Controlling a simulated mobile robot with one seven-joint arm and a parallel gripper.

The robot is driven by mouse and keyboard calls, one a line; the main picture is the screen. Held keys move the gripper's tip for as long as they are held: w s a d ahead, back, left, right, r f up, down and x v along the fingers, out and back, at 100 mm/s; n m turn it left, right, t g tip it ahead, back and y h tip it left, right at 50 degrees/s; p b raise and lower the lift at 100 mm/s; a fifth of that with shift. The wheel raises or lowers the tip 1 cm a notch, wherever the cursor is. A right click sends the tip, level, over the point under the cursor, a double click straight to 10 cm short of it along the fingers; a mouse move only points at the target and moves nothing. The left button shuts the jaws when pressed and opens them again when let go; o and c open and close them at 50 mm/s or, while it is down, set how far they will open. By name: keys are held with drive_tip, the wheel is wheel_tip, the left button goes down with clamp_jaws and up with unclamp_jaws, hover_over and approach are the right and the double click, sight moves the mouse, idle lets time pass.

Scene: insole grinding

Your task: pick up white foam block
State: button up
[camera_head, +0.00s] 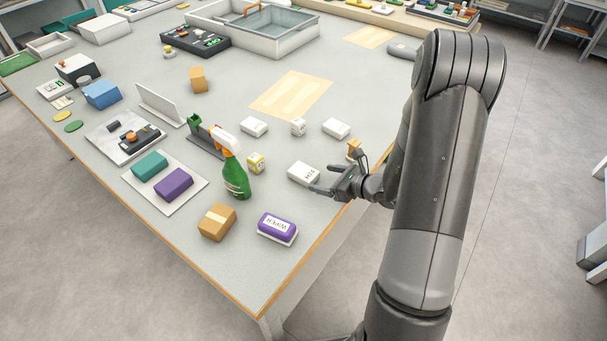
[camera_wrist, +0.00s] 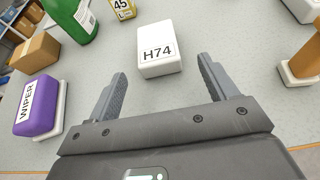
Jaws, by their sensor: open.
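A white block marked H74 (camera_wrist: 158,48) lies flat on the table in front of my gripper in the wrist view. It also shows in the head view (camera_head: 303,173), just left of my gripper (camera_head: 338,182). My gripper is open in the wrist view (camera_wrist: 164,80), with one finger on each side of the gap and nothing between them. The block is just beyond the fingertips, roughly centred between them. Other white blocks stand farther back in the head view, one at left (camera_head: 254,126), a small one (camera_head: 298,127) and one at right (camera_head: 336,128).
A green spray bottle (camera_head: 236,178), a yellow block marked 45 (camera_wrist: 123,8), a purple wiper (camera_head: 277,228) and a cardboard box (camera_head: 217,222) stand left of the H74 block. An orange-brown object (camera_wrist: 302,62) is close on the right. The table's edge runs beneath my arm.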

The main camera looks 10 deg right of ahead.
sight(313, 176)
drive_tip(key=x, duration=0.6)
drive_tip(key=shift+w+a, duration=0.1)
drive_tip(key=shift+a, duration=0.2)
drive_tip(key=c, duration=1)
drive_tip(key=shift+c, duration=0.2)
